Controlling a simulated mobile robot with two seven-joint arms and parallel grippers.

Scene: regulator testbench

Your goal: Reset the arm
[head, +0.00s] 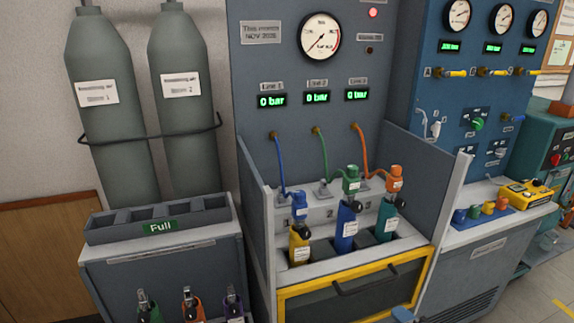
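Neither of my grippers can be made out in the head view. The regulator testbench (285,90) stands in the middle, with a round gauge (320,37) and three green displays that read 0 bar. Blue (278,165), green (322,155) and orange (362,150) hoses run down from its panel to connectors. Below them a yellow cylinder (299,245), a blue cylinder (346,228) and a teal cylinder (388,226) stand in the bench's slots. A red lamp (373,12) is lit at the top.
Two large grey gas cylinders (100,120) stand at the left wall. A rack marked Full (160,226) has empty-looking compartments; several small cylinders stand below it. A yellow-framed hatch (350,290) fronts the bench. A blue panel with a counter (490,225) is at right. A small blue shape cuts the bottom edge.

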